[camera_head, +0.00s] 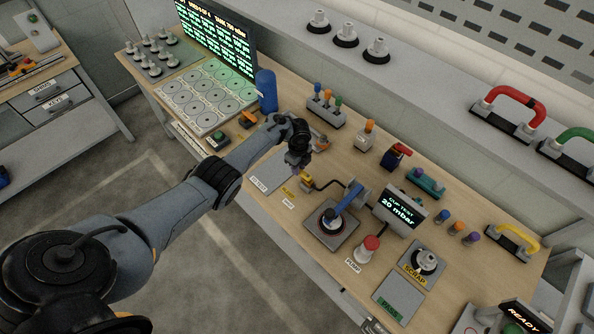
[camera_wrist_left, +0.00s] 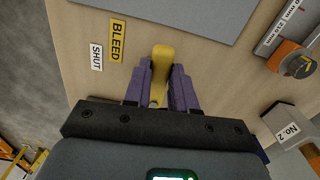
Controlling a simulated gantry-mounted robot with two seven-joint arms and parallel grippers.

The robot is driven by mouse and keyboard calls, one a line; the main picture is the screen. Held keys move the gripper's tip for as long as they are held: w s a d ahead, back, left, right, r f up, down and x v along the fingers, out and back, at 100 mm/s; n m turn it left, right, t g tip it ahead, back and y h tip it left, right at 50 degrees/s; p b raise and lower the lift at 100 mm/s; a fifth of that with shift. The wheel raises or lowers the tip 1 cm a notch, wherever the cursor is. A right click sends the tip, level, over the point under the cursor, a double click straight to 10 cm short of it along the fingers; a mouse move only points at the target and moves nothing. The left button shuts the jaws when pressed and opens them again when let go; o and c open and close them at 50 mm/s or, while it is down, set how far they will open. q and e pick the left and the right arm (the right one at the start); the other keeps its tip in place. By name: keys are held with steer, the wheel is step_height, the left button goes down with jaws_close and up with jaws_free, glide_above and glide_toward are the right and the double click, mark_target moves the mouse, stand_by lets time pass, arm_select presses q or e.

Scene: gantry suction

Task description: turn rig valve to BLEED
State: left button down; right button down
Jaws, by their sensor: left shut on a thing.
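The yellow rig valve handle (camera_wrist_left: 161,62) is between the purple fingers of my left gripper (camera_wrist_left: 161,84) in the wrist view, and the fingers are shut on it. In the head view my left gripper (camera_head: 299,170) reaches down to the bench beside the yellow valve part (camera_head: 307,184), mostly covering the handle. The yellow BLEED label (camera_wrist_left: 117,42) and white SHUT label (camera_wrist_left: 96,57) lie left of the handle in the wrist view. The BLEED label also shows in the head view (camera_head: 288,192). The valve's base is hidden by the gripper. My right gripper is not in view.
A blue-handled device on a grey plate (camera_head: 324,240), a red PUMP button (camera_head: 369,246) and a CUP TEST display reading 20 mbar (camera_head: 399,207) stand to the right. A blue cylinder (camera_head: 266,91) stands behind my left arm. A grey shelf (camera_head: 420,90) runs along the back.

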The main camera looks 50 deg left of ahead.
arm_select(q)
steer(key=shift+w+m, duration=0.15)
steer(key=shift+m, duration=0.25)
steer(key=c, duration=0.9)
jaws_free()
steer(key=shift+r, duration=0.1)
step_height(320, 180, up, 11)
steer(key=p, duration=0.3)
steer(key=shift+f, duration=0.2)
steer(key=shift+f, duration=0.1)
